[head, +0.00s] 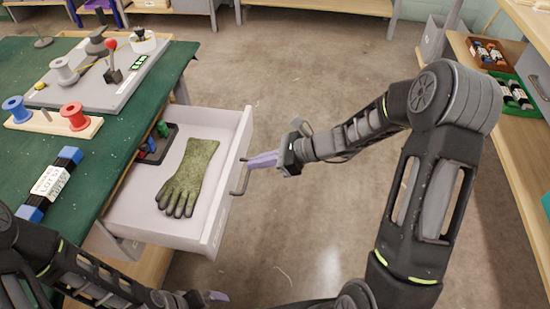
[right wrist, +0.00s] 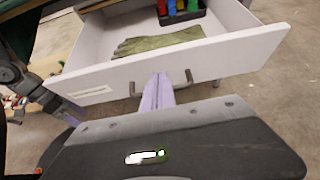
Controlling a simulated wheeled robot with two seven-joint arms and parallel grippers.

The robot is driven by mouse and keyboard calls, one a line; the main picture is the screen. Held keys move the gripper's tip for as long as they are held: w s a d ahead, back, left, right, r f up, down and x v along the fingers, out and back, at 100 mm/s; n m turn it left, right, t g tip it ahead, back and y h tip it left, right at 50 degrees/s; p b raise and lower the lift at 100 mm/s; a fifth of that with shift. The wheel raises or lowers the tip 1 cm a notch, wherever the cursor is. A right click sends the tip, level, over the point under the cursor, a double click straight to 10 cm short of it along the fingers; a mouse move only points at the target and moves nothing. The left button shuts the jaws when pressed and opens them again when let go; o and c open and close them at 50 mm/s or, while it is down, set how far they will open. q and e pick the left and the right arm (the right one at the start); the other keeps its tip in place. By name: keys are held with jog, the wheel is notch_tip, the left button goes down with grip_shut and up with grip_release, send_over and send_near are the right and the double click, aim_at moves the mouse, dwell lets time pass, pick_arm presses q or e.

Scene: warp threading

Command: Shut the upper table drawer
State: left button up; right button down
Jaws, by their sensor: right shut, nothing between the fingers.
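The upper table drawer (head: 228,208) is pulled out from the green-topped table (head: 105,140), its inside open to view. A green glove (head: 190,175) and a dark tray (head: 158,150) with small coloured items lie in it. The drawer's bar handle (head: 239,181) is on the front panel, which also shows in the right wrist view (right wrist: 225,55). My right gripper (head: 250,162) is shut and empty, its purple fingertips at the drawer front beside the handle; contact is unclear. My left gripper (head: 217,297) is low in the head view, near the drawer's near corner, its jaws hard to read.
On the table are a grey board (head: 105,85) with tools, a wooden spool rack (head: 52,123) and a blue-black labelled bundle (head: 50,185). The floor (head: 310,215) before the drawer is clear. Shelves with red and green bins (head: 515,92) stand at right.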

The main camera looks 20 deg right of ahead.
aim_at(234, 162)
jog(key=shift+w+a+r, duration=0.1)
jog(key=shift+w+a, duration=0.4)
jog(key=shift+a, duration=0.25)
jog(key=shift+w+a+r, duration=0.1)
jog(key=shift+w+a, duration=0.4)
jog(key=shift+a, duration=0.25)
jog(key=w+a, duration=0.2)
jog(key=a, duration=0.1)
jog(key=w+a+b, duration=0.1)
jog(key=w+a, duration=0.1)
jog(key=a, duration=0.2)
jog(key=w+a, duration=0.3)
jog(key=a, duration=0.1)
jog(key=shift+a+f+b, duration=0.1)
jog(key=shift+b, duration=0.25)
pick_arm(q)
jog(key=shift+f+p, duration=0.35)
jog(key=shift+p, duration=0.1)
pick_arm(e)
jog(key=w+a, duration=0.5)
jog(key=a, duration=0.3)
jog(key=shift+w+a, duration=0.15)
